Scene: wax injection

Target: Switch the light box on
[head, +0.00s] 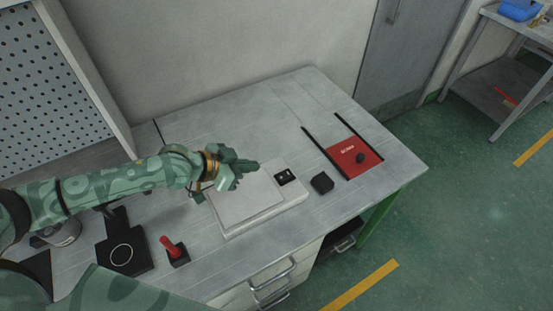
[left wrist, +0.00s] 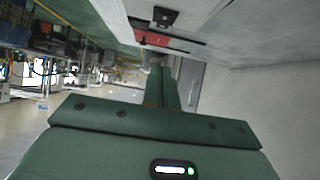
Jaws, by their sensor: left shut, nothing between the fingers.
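The light box (head: 266,207) is a flat white box with a pale top panel, lying on the grey workbench. Its top shows no clear glow. A small black switch panel (head: 285,177) with light marks sits at its right end. My left gripper (head: 252,166) is shut and empty above the far side of the box, its fingertips pointing right toward the switch panel and short of it in the picture. In the left wrist view my shut left fingers (left wrist: 162,88) point away from the camera. Contact with the box cannot be told. My right gripper is not seen.
A black block (head: 322,183) lies right of the box. Beyond it a red plate (head: 356,157) with a black knob sits between two dark rails. A red-handled item (head: 172,248) and a black plate with a ring (head: 123,250) are at the near left. The back bench area is clear.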

